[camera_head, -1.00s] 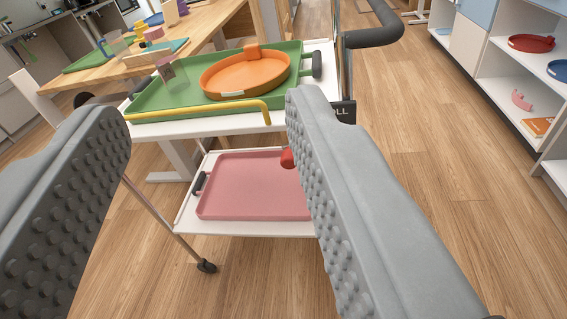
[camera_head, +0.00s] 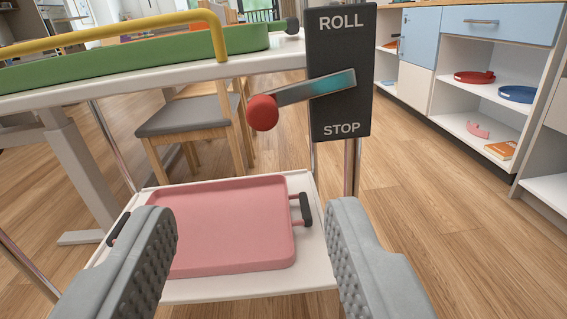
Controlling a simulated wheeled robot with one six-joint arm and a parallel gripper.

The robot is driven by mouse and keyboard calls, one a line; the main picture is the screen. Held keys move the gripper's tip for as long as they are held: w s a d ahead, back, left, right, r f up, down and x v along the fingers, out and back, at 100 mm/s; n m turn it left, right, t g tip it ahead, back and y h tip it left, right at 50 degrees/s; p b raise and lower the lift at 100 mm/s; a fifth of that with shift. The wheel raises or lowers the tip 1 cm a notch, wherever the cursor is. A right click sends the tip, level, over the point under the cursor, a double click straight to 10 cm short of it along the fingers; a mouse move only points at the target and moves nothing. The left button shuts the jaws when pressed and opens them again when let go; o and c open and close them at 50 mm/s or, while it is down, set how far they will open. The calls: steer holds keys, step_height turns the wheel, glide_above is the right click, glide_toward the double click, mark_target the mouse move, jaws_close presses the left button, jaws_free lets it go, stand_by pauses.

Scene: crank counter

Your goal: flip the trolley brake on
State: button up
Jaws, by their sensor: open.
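The trolley brake is a metal lever (camera_head: 318,87) with a red ball knob (camera_head: 263,113) at its left end. It is mounted on a black plate (camera_head: 341,40) marked ROLL at the top and STOP at the bottom. The lever tilts slightly down to the left, with the knob left of the plate. The trolley (camera_head: 200,71) has an upper and a lower shelf. My gripper (camera_head: 252,220) is open and empty, below the knob in the picture, with its fingers wide apart. It is apart from the lever.
A green tray (camera_head: 170,52) lies on the upper shelf behind a yellow rail (camera_head: 110,30). A pink tray (camera_head: 235,225) lies on the lower shelf. A chair (camera_head: 185,117) stands behind. A cabinet (camera_head: 480,60) with dishes is at the right, with clear floor before it.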

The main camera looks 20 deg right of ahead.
mark_target(263, 119)
steer(key=x, duration=0.6)
steer(key=f+x, duration=0.1)
steer(key=x, duration=1)
steer(key=shift+w+d+f, duration=0.2)
steer(key=shift+d+f, duration=0.05)
steer(key=shift+f, duration=0.05)
jaws_close()
